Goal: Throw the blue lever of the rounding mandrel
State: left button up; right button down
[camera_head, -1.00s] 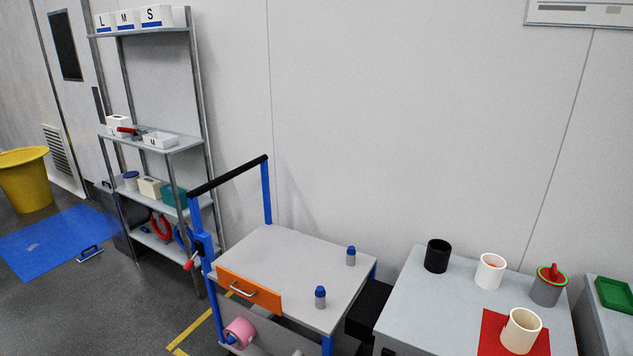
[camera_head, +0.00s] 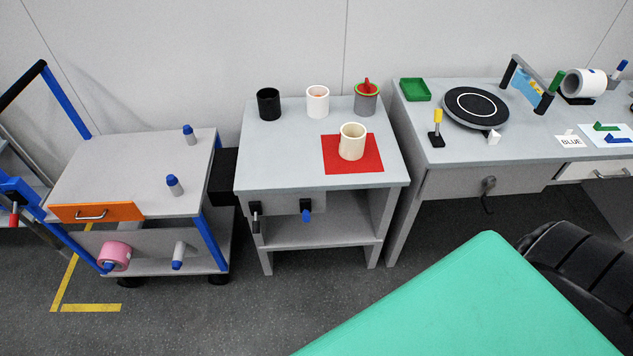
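A light cylinder on a dark base (camera_head: 585,83) lies on its side at the far right of the right bench, and it may be the rounding mandrel. Next to it stands a small lever with a blue grip and pale lower part (camera_head: 620,69), tilted to the right. The view does not show clearly whether the two are joined. Neither of my grippers is in view.
The right bench (camera_head: 540,150) also carries a black turntable (camera_head: 475,108), a yellow-topped lever (camera_head: 437,128) and a "BLUE" card (camera_head: 571,141). A turquoise surface (camera_head: 480,305) fills the lower right, beside a black ribbed object (camera_head: 580,265).

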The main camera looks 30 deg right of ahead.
aim_at(306, 215)
jog(key=z, duration=0.85)
